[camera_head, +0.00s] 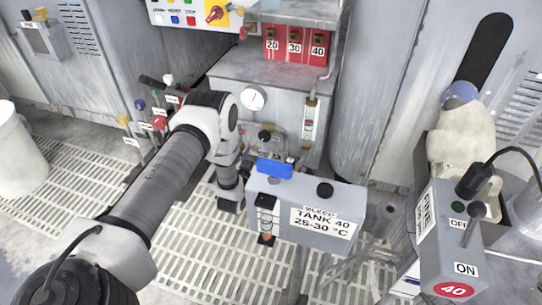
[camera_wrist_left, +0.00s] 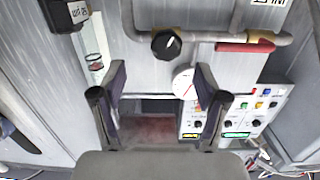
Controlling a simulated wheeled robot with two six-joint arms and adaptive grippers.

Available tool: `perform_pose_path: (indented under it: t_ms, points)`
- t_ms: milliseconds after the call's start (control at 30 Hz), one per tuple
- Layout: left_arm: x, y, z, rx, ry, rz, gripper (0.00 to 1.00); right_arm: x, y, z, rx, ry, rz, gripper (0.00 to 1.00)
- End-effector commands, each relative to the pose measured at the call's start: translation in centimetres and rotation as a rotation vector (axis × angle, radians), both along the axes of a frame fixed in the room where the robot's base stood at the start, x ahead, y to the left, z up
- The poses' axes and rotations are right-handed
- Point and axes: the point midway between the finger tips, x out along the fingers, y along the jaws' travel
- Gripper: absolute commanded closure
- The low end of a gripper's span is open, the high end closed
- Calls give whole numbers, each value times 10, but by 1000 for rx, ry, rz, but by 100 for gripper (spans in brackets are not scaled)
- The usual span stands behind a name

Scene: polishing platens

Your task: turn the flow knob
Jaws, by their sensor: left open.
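A round black knob (camera_wrist_left: 166,43) with a white pointer line sits on a pipe with brass fittings, in the upper middle of the left wrist view. My left gripper (camera_wrist_left: 162,76) is open and empty; its two dark fingers point toward the panel, with the knob apart from them, beyond the tips. In the head view my left arm reaches in from the left, and its fingers are hard to make out near the panel. A small black round part (camera_head: 265,135) stands right of my wrist there; I cannot tell whether it is the same knob. My right gripper is not in view.
A grey box labelled TANK 40 (camera_head: 342,234) stands right of my left wrist. A white dial gauge (camera_wrist_left: 184,82) is below the knob; the gauge also shows in the head view (camera_head: 253,97). An ON/OFF lever box (camera_head: 439,250) stands at right. Slatted grating covers the floor.

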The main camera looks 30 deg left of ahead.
Motion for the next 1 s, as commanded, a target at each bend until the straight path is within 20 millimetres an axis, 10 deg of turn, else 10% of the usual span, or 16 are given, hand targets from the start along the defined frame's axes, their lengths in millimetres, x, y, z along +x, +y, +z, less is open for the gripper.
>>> perform_pose_path:
  t_ms: [500, 900, 1000]
  points:
    - [66, 27, -10, 30, -85, 10, 26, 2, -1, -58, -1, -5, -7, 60]
    - [85, 31, -6, 28, -79, 10, 26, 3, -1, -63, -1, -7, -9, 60]
    - [85, 31, -6, 28, -79, 10, 62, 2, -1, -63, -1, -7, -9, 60]
